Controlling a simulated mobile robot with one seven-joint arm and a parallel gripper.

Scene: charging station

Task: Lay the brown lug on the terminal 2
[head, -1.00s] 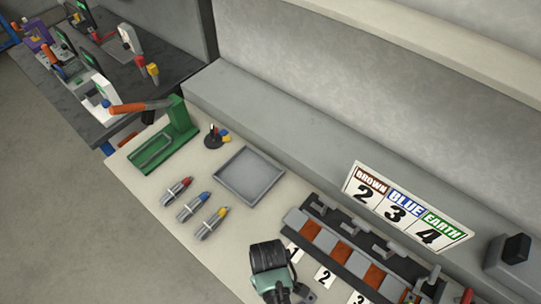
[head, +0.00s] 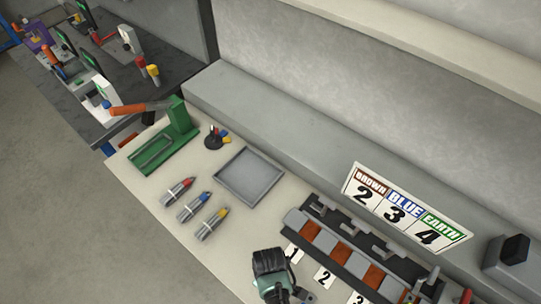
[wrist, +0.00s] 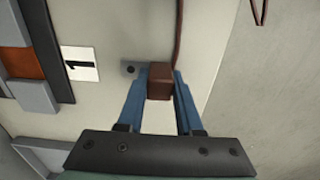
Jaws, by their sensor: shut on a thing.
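My gripper (wrist: 160,88) is shut on the brown lug (wrist: 159,82), with its blue fingers on either side of the brown block. The lug's grey eyelet end (wrist: 129,68) points left in the wrist view, and a brown cable (wrist: 178,30) runs up from the block. In the head view my gripper hides most of the lug. Terminal 2 (head: 341,252) is a copper plate on the dark terminal strip, above the label 2 (head: 325,278). The lug is on the front side of the strip, apart from it.
Copper plates and grey dividers alternate along the strip; terminal 1 (wrist: 24,63) and label 1 (wrist: 80,64) show in the wrist view. Grey clamps (head: 349,231) stand behind. A sign (head: 408,208) pairs brown with 2. A grey tray (head: 249,176) lies to the left.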

